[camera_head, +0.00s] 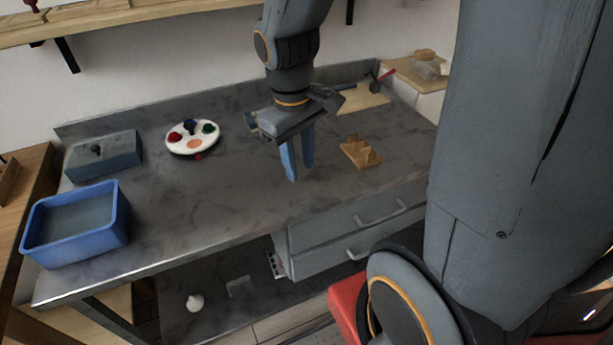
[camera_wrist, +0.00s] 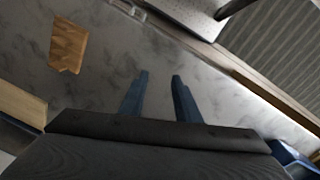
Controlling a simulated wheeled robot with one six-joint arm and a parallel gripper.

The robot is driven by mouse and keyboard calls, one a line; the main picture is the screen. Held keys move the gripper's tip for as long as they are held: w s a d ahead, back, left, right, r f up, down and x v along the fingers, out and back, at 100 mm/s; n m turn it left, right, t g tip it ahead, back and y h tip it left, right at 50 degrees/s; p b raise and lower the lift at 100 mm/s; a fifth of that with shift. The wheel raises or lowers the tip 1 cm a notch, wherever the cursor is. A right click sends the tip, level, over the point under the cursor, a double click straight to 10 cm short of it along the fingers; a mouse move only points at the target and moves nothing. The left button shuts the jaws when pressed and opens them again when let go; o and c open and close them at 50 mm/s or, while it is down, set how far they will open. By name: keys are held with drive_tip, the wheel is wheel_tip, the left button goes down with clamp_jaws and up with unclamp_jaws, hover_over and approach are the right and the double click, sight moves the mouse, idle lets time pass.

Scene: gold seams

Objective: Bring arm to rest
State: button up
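My gripper (camera_head: 298,166) hangs from my arm above the middle of the grey worktop (camera_head: 225,200), with its blue fingers pointing down. In the wrist view my gripper (camera_wrist: 160,80) shows two fingers clearly apart with nothing between them, only bare worktop beyond. A small wooden stepped block (camera_head: 360,152) sits on the worktop to the right of the fingers, apart from them. It also shows at the upper left of the wrist view (camera_wrist: 68,46).
A blue bin (camera_head: 76,252) and a grey box (camera_head: 104,157) stand at the worktop's left end. A white palette (camera_head: 192,146) with coloured blobs lies further back. A wooden board (camera_head: 364,97) lies at the back right. Drawers (camera_head: 350,225) are below. The front middle is clear.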

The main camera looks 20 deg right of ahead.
drive_tip(key=s+m, duration=0.4)
drive_tip(key=s, duration=0.1)
drive_tip(key=shift+s+a+f+y, duration=0.1)
drive_tip(key=shift+a+f+y, duration=0.1)
drive_tip(key=shift+f+y, duration=0.15)
